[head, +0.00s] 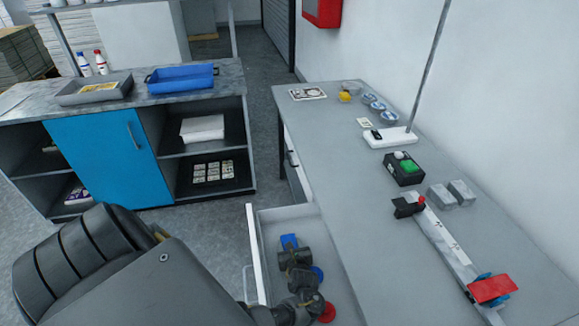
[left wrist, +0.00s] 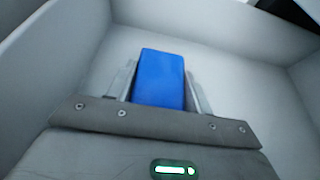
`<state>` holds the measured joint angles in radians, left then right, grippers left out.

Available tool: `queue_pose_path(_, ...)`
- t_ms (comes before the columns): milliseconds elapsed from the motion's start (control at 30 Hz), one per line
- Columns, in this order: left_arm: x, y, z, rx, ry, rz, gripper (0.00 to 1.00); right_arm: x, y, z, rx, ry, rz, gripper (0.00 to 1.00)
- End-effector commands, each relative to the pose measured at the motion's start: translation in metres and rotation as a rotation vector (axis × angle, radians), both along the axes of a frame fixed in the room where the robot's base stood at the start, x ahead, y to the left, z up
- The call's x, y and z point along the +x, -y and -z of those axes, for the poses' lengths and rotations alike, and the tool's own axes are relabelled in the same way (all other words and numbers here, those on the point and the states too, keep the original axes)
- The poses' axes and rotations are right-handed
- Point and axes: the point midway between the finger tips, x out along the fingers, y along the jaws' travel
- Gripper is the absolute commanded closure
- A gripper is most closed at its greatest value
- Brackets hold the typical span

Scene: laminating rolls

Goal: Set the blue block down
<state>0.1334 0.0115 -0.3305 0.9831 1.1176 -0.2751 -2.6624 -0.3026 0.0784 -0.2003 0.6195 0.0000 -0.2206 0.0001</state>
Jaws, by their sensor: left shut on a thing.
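The blue block (head: 289,241) is inside the open drawer (head: 265,229) below the table's left edge. My left gripper (head: 291,249) reaches down into the drawer and is shut on the block. In the left wrist view the blue block (left wrist: 160,78) stands out between the two fingers of my left gripper (left wrist: 161,85), with the pale drawer floor and walls (left wrist: 240,75) around it. I cannot tell whether the block touches the floor. My right gripper is not in view.
The table (head: 350,180) holds a black box with a green button (head: 404,168), grey blocks (head: 451,194) and a rail with a red plate (head: 492,289).

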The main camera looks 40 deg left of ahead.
Motion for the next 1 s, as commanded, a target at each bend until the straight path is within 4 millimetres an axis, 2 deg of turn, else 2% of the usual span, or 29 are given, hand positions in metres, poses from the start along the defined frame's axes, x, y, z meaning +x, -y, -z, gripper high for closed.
queue_pose_path(433,-0.0001,-0.0002,0.0069,0.001,-0.001,0.000,0.73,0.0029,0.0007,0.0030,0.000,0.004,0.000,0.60)
queue_pose_path(467,-0.0003,-0.0001,0.0059,0.001,-0.001,0.000,0.45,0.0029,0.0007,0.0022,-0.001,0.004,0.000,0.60)
queue_pose_path(600,-0.0003,-0.0001,0.0058,0.001,-0.001,0.000,0.28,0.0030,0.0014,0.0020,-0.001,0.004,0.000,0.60)
queue_pose_path(1000,-0.0030,0.0048,-0.0010,-0.001,0.000,0.002,0.28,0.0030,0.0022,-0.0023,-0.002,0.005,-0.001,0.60)
